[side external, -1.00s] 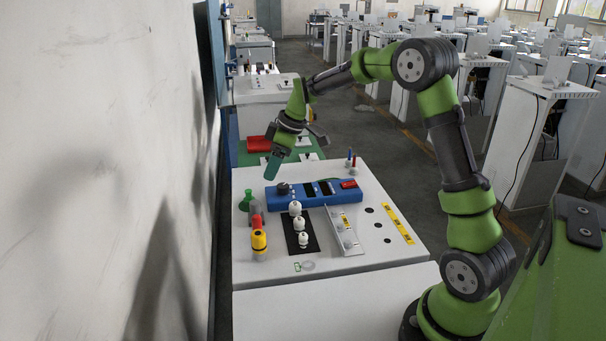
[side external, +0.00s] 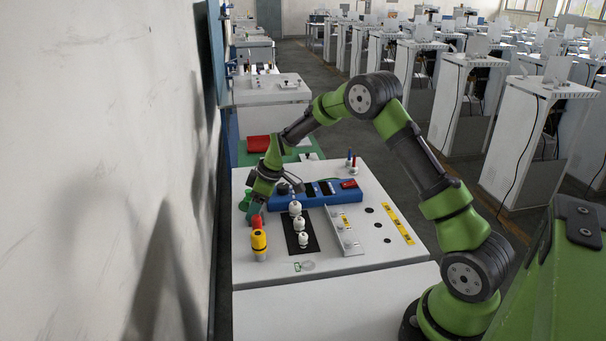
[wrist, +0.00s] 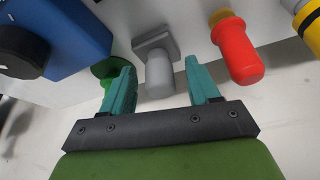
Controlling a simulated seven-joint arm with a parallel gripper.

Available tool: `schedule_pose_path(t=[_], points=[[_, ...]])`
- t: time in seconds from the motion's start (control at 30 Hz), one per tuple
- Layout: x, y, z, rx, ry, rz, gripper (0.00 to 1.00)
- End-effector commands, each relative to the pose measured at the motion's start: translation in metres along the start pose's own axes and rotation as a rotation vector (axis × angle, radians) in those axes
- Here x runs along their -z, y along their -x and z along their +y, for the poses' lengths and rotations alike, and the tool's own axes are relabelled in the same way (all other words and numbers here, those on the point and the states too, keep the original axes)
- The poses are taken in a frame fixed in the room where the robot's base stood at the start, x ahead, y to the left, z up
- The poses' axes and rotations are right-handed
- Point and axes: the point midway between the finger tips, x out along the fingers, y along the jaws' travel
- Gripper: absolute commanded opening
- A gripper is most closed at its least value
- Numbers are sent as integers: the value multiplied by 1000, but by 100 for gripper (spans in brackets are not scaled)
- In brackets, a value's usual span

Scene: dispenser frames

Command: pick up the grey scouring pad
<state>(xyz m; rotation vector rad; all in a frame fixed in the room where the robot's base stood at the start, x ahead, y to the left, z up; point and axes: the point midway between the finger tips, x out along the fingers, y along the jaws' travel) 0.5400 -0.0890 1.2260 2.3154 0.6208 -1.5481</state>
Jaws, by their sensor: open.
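The grey scouring pad (wrist: 158,72) shows in the wrist view as a flat square plate with a rounded grey block on it. It appears between the two teal fingers of my gripper (wrist: 162,68), beyond their tips or level with them; I cannot tell the exact depth. The fingers are open, with a visible gap on each side of the pad. In the side view my gripper (side external: 253,211) points down over the left part of the white bench top, and it hides the pad there.
A red-capped piece (wrist: 237,52) stands close right of the pad, with a yellow-banded piece (side external: 259,241) beyond it. A green piece (wrist: 104,69) is partly behind the left finger. A blue box (side external: 310,192) and white knobs (side external: 302,240) stand to the right. A wall is close on the left.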

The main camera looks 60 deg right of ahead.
Motion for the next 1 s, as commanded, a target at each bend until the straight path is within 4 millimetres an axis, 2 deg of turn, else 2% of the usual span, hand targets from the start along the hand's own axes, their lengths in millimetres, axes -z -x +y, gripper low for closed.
schedule_pose_path(t=[0.23, 0.63, 0.87, 1.0], points=[[0, -2, 0, -1, 0, 1, 61], [0, -2, 0, -1, 0, 0, 0], [1, 0, 0, -1, 0, 1, 0], [7, 13, 1, -3, 1, 4, 0]])
